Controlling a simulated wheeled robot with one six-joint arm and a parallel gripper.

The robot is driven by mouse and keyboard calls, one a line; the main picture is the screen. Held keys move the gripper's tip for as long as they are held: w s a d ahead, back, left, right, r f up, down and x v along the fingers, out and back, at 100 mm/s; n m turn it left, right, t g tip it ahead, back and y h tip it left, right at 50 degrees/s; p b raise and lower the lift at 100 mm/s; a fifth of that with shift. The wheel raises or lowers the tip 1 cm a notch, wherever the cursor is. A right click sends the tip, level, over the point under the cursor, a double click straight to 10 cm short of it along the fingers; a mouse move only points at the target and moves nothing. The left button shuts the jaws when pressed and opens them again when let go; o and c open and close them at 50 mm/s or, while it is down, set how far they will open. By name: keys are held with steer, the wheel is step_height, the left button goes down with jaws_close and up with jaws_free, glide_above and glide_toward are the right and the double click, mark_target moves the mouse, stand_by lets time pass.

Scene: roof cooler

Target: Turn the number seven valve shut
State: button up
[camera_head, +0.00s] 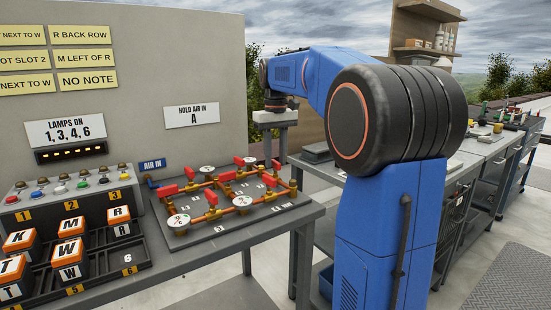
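The valve board (230,235) is a grey plate on the bench in the middle of the view. It carries copper pipes (228,196), several red valve handles (211,199) and round white gauges. The number tags on the plate are too small to read, so I cannot tell which valve is number seven or how it is set. My gripper (276,150) hangs pointing down behind the board's far right corner, apart from the valves. Its two fingers look spaced apart, with nothing seen between them.
A button panel (70,196) and a rack with orange-topped lettered blocks (70,252) stand left of the board. A blue AIR IN tag (153,164) is at its back left. A wall with signs (192,114) rises behind. More benches (480,148) stand at right.

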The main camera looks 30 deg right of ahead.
steer(key=shift+f, duration=0.1)
jaws_close()
stand_by(0.3)
steer(key=m, duration=0.7)
steer(key=shift+m, duration=0.3)
steer(key=m, duration=0.4)
steer(key=shift+m, duration=1.8)
